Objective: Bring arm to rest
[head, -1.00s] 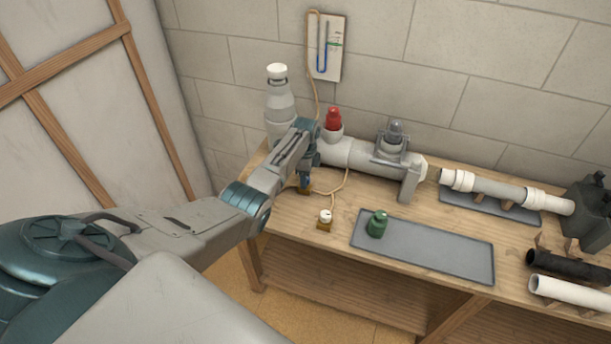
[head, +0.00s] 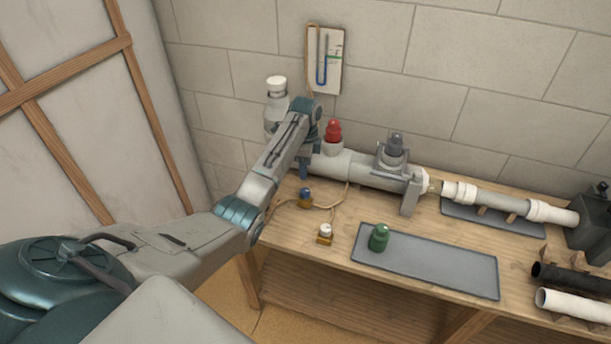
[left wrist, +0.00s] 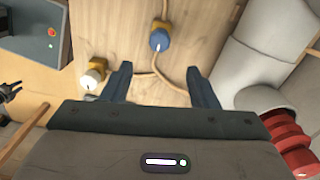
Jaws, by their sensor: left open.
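My left arm comes in from the left, and its gripper (head: 304,170) hangs above the back left of the bench. In the left wrist view the gripper (left wrist: 160,78) is open, with nothing between its two fingers. A small blue-topped brass fitting (head: 305,197) stands on the bench below it; in the left wrist view this fitting (left wrist: 160,40) lies beyond the fingertips, apart from them. A white-topped brass fitting (head: 325,234) stands nearer the front edge. A thin tan tube runs by the fittings.
A grey pipe (head: 362,170) with a red plug (head: 333,130) and a white-capped upright (head: 276,100) stand close behind the gripper. A green plug (head: 379,238) sits on a grey tray (head: 440,267). Black (head: 568,274) and white pipes (head: 575,304) lie at right.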

